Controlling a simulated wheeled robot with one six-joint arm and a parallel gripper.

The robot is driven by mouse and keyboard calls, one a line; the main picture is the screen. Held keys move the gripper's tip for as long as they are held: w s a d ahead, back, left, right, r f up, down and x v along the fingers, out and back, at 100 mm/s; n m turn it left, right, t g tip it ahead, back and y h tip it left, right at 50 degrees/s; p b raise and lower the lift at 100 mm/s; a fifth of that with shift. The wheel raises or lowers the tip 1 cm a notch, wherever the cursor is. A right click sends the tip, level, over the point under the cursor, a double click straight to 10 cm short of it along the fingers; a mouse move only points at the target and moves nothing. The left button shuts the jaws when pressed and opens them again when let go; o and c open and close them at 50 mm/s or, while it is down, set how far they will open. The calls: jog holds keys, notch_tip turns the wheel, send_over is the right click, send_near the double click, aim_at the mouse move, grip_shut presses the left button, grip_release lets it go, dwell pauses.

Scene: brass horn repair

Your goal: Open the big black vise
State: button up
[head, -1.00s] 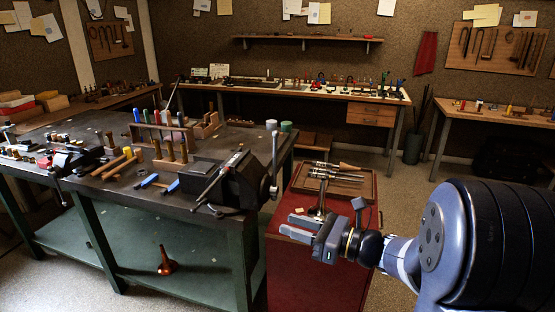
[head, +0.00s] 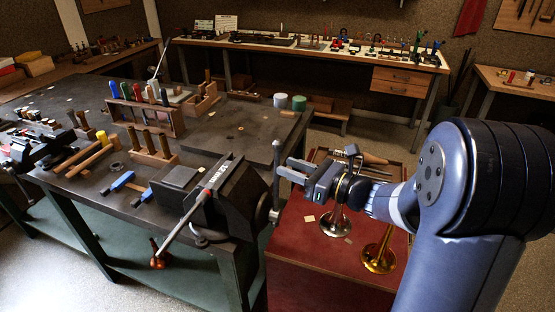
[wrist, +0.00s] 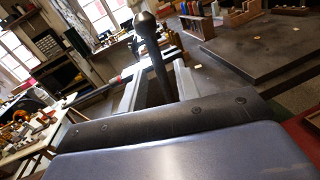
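The big black vise (head: 240,202) is mounted at the right front corner of the dark bench. Its upright steel handle bar (head: 276,185), with a knob at each end, stands on the right side of the vise; the round top knob also shows in the wrist view (wrist: 147,24). My gripper (head: 284,170) is at the bar's upper part, coming from the right. In the wrist view the two fingers (wrist: 157,90) are apart, with the bar between them and gaps beside it. I cannot tell whether either finger touches the bar. The bar's lower part is hidden in the wrist view.
Blue-handled tools (head: 118,182) and a wooden tool rack (head: 148,117) are on the bench (head: 230,135). A red cabinet (head: 310,275) below my arm carries brass and silver bells (head: 378,255) and a wooden tray.

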aim_at(277, 163)
jog(key=shift+p+x, duration=0.4)
jog(key=shift+x, duration=1.75)
grip_shut()
